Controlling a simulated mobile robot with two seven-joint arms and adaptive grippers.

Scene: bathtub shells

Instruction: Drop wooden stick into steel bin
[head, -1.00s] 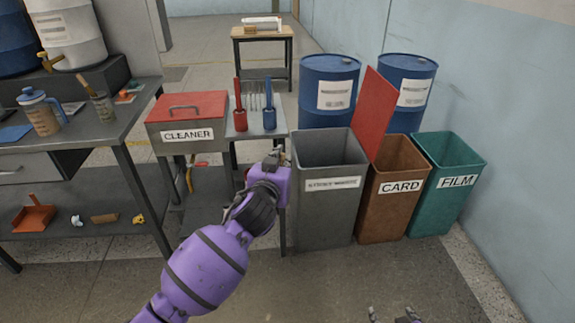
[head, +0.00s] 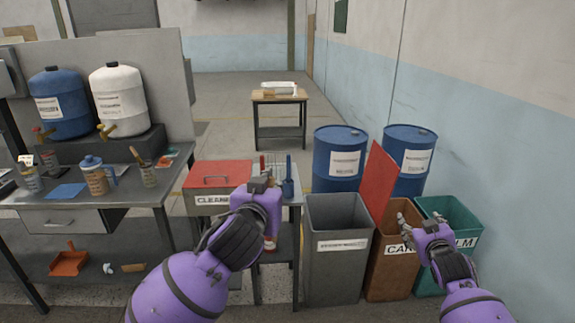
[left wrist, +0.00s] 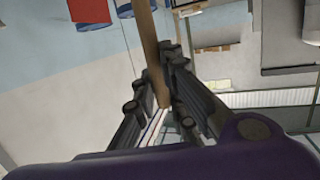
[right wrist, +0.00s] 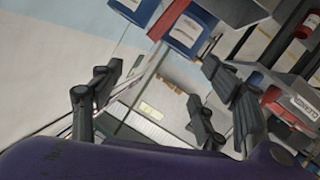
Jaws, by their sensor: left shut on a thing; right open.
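My left gripper (head: 262,182) is in front of the cleaner box and the rack beside it, to the left of the grey bin (head: 337,275). In the left wrist view its fingers (left wrist: 160,95) are shut on a brown wooden stick (left wrist: 151,45). The stick cannot be made out in the head view. The grey bin, which looks like the steel bin, stands upright with its top open; its label is hard to read. My right gripper (head: 412,222) is open and empty in front of the brown and teal bins; its spread fingers also show in the right wrist view (right wrist: 160,90).
The brown card bin (head: 388,278) has a raised red lid (head: 377,182). The teal film bin (head: 462,222) stands by the wall. Two blue drums (head: 336,160) are behind. A red-topped cleaner box (head: 217,175) and workbench (head: 85,215) are at left.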

